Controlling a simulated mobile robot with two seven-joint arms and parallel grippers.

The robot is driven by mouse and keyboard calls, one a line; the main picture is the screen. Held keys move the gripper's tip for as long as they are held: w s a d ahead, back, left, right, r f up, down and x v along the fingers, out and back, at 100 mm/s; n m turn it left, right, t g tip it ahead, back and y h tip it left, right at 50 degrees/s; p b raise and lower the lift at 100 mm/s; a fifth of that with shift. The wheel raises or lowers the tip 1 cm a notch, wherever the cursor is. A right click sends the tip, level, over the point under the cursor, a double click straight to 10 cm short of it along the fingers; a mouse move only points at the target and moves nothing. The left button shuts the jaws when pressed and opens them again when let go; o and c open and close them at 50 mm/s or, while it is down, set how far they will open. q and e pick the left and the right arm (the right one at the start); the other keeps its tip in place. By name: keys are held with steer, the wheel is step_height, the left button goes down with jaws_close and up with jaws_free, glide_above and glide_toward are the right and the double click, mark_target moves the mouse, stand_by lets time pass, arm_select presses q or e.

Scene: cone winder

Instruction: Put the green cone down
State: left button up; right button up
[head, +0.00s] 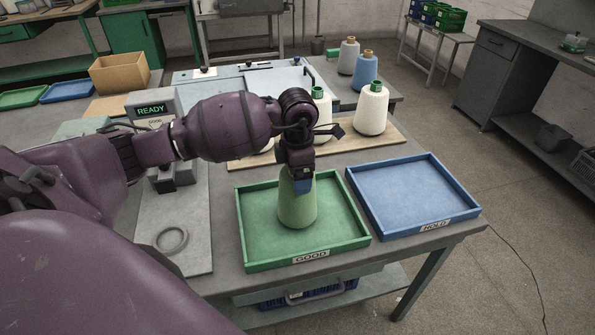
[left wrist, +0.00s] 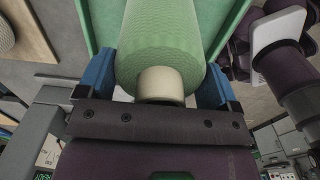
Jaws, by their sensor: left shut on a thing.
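The green cone (head: 297,205) is upright within the outline of the green GOOD tray (head: 255,257) in the head view. I cannot tell whether its base touches the tray floor. My left gripper (head: 302,183) is above the cone and shut on its upper part. In the left wrist view the blue fingers of my left gripper (left wrist: 163,85) sit on both sides of the green cone (left wrist: 165,45), near its pale tip. The green tray's wall (left wrist: 236,25) shows beyond it. My right gripper is not in view.
The blue HOLD tray (head: 405,190) is empty, to the right of the green tray. White cones (head: 371,110) stand on a wooden board (head: 399,138) behind the trays.

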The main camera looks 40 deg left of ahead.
arm_select(q)
steer(key=shift+r, duration=0.1)
steer(key=shift+f, duration=0.2)
steer(key=o, duration=0.8)
steer(key=shift+r, duration=0.65)
step_height(320, 180, up, 11)
steer(key=shift+f, duration=0.1)
